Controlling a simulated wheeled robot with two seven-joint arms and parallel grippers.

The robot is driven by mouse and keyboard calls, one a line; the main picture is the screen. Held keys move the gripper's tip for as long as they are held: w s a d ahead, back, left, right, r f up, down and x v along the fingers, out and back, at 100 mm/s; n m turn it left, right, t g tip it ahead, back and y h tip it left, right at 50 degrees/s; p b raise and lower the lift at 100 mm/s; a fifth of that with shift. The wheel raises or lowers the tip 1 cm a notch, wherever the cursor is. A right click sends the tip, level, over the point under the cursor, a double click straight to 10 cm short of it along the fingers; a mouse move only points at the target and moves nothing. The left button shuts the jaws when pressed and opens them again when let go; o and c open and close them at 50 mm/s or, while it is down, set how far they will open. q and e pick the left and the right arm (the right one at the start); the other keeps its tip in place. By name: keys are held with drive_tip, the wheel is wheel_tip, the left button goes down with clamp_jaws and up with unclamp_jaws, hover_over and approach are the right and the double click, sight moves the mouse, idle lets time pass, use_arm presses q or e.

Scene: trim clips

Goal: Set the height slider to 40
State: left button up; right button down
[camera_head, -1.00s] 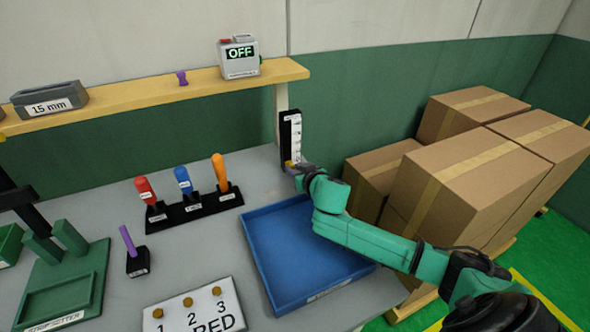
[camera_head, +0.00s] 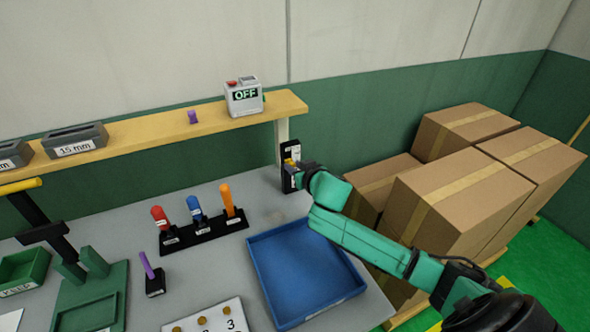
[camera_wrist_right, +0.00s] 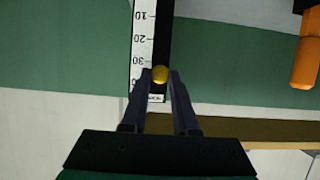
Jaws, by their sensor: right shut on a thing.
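The height slider (camera_head: 288,150) is an upright black strip with a white number scale, at the back right of the table beside the shelf post. My right gripper (camera_wrist_right: 160,80) is shut on its yellow knob (camera_wrist_right: 161,74). The right wrist view is upside down, so the numbers on the scale (camera_wrist_right: 143,40) rise down the picture, with 10, 20 and 30 readable. The knob sits just past 30, about level with a following mark that a finger partly hides. In the head view the gripper (camera_head: 292,167) covers part of the slider. My left gripper is out of view.
A blue tray (camera_head: 257,290) lies in front of the slider. A rack of red, blue and orange handles (camera_head: 229,200) stands to its left. Stacked cardboard boxes (camera_head: 445,205) stand right of my arm. The shelf (camera_head: 150,129) carries a grey box reading OFF (camera_head: 243,101).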

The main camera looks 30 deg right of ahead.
wheel_tip(320, 180, up, 2)
drive_tip(key=shift+r+p, duration=0.15)
drive_tip(key=shift+p, duration=0.2)
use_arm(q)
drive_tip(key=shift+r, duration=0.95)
use_arm(e)
drive_tip(key=shift+w, duration=0.1)
drive_tip(key=c, duration=0.7)
unclamp_jaws()
drive_tip(key=shift+o, duration=0.2)
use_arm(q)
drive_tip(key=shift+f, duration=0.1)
use_arm(e)
drive_tip(key=shift+s, duration=0.2)
use_arm(q)
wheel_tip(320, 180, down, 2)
drive_tip(key=shift+b, duration=1.15)
use_arm(e)
drive_tip(key=v, duration=1.4)
drive_tip(key=shift+s, duration=0.15)
